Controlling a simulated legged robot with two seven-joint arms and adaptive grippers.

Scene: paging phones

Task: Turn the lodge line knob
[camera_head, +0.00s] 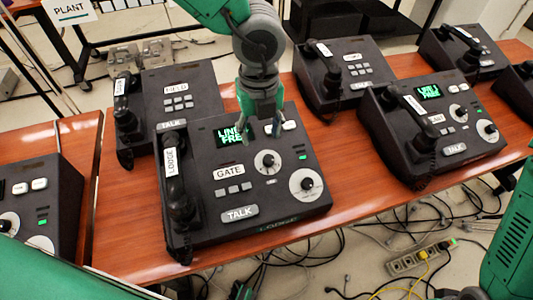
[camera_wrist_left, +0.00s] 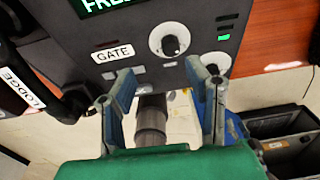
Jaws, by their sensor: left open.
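The lodge phone (camera_head: 238,192) is a dark console on the wooden table, with LODGE on its handset (camera_head: 176,170). Its green screen (camera_head: 228,137) reads LINE FREE, partly covered by my gripper. It has a smaller knob on a white dial (camera_head: 267,161) and a larger dial knob (camera_head: 306,183); I cannot read which is the line knob. My left gripper (camera_head: 262,132) is open above the console's upper part. In the left wrist view one knob (camera_wrist_left: 170,44) shows beyond the open fingers (camera_wrist_left: 160,104), touching nothing visible. My right gripper is out of view.
A FIELD phone (camera_head: 176,96) stands behind, with more consoles to the right, including one with a green screen (camera_head: 430,91). Another phone (camera_head: 37,202) is on the left table. Cables and a power strip (camera_head: 420,258) lie on the floor in front.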

